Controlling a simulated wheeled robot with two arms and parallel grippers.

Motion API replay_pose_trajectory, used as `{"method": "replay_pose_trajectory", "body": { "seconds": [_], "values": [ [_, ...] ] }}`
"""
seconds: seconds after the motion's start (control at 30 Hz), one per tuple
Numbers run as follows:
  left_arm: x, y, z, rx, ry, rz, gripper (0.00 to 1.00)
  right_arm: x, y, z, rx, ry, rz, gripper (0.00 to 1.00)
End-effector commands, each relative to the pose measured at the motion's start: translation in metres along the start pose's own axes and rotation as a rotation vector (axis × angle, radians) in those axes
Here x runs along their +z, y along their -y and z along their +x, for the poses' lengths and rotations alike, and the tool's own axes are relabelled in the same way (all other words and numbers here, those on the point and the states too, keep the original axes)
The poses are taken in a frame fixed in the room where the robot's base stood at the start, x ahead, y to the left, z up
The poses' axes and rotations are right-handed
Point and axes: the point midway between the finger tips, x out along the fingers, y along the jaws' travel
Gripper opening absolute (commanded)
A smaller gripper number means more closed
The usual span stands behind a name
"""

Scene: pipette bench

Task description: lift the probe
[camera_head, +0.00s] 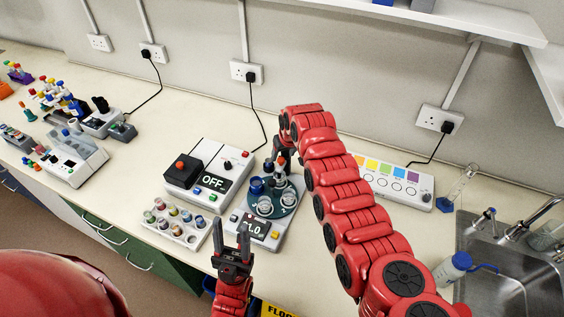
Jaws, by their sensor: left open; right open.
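A device with a round dark green plate (288,206) and a display (255,227) sits at the middle of the bench. On the plate are a blue-capped item (257,185), clear glass vessels (264,205) and a small upright piece with a white and orange part (280,174). That upright piece may be the probe; I cannot tell for sure. My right gripper (281,161) is open and points down over the back of the plate, close to this piece and partly hidden by my arm. My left gripper (231,249) is open and empty in front of the device.
A box reading OFF (212,182) and a rack of vials (174,223) stand left of the device. A panel with coloured squares (396,184) lies behind my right arm. A sink (510,262) and blue-capped bottle (452,268) are at right.

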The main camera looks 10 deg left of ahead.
Motion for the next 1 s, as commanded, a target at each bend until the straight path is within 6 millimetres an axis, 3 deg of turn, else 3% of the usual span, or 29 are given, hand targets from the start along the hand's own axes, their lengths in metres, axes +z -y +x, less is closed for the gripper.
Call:
{"method": "replay_pose_trajectory", "body": {
  "seconds": [0.1, 0.4, 0.6, 0.93, 1.0],
  "values": [
    [0.005, -0.001, -0.029, 0.0, 0.0, 0.0, 0.5, 0.002, -0.001, 0.02, 0.003, -0.004, -0.001, 0.63],
    [0.012, -0.004, -0.072, 0.0, 0.0, 0.0, 0.5, 0.001, -0.001, 0.035, 0.002, -0.002, 0.0, 0.63],
    [0.014, -0.004, -0.082, 0.0, 0.0, 0.0, 0.5, 0.0, 0.0, 0.036, 0.001, -0.004, 0.001, 0.63],
    [0.014, -0.004, -0.082, 0.0, 0.0, 0.0, 0.5, -0.001, 0.0, 0.034, 0.0, -0.003, 0.001, 0.63],
    [0.014, -0.004, -0.082, 0.0, 0.0, 0.0, 0.5, -0.001, 0.0, 0.034, 0.0, -0.003, 0.001, 0.51]
  ]
}}
